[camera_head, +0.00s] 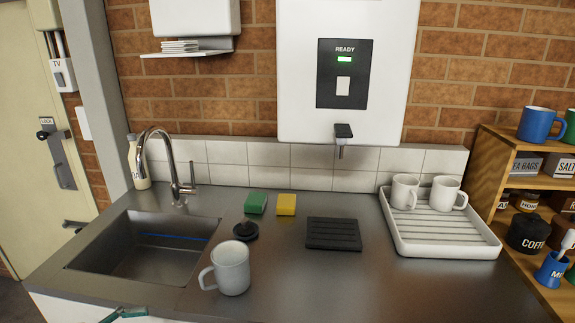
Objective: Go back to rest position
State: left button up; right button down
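Neither of my grippers can be made out in the head view. A white-grey mug (232,270) stands upright on the steel counter (330,290), right of the sink, its handle to the left. A black sink plug (245,231) lies just behind it. A small teal thing (125,314) shows at the bottom left, cut off by the frame edge; I cannot tell what it is. Nothing is seen held.
The sink (150,250) with its tap (165,165) is at left. Green (256,203) and yellow (286,204) sponges and a black drip mat (333,233) lie mid-counter. A white tray (450,250) holds two mugs. A wooden shelf (485,190) stands right. The front-right counter is clear.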

pick_arm(q)
jog(key=a+f+m+y, duration=0.3)
jog(key=a+f+y, duration=0.2)
jog(key=a+f, duration=0.4)
jog(key=a+f+m+y, duration=0.2)
jog(key=a+f+y, duration=0.4)
jog(key=f, duration=0.6)
jog(key=s+a+f+m+g+y+p, duration=0.1)
jog(key=s+a+f+m+y, duration=0.2)
jog(key=s+f, duration=0.35)
jog(key=s+a+f+m+g+y+p, duration=0.1)
jog(key=s+a+f+m+y, duration=0.3)
jog(key=f, duration=0.3)
jog(key=s+d+f+m+g, duration=0.1)
jog(key=s+d+f+m, duration=0.35)
jog(key=s, duration=0.35)
jog(key=s+d+f+m+g+h+p, duration=0.1)
jog(key=s+d+f, duration=0.2)
jog(key=s+d, duration=0.3)
jog(key=s+d+f+m+g+h+p, duration=0.1)
jog(key=s+d, duration=0.6)
jog(key=d, duration=0.8)
notch_tip(320, 180, down, 2)
jog(key=shift+f+m+g+h, duration=0.25)
jog(key=shift+m+g+h, duration=0.05)
jog(key=shift+m, duration=0.45)
jog(key=shift+d, duration=0.1)
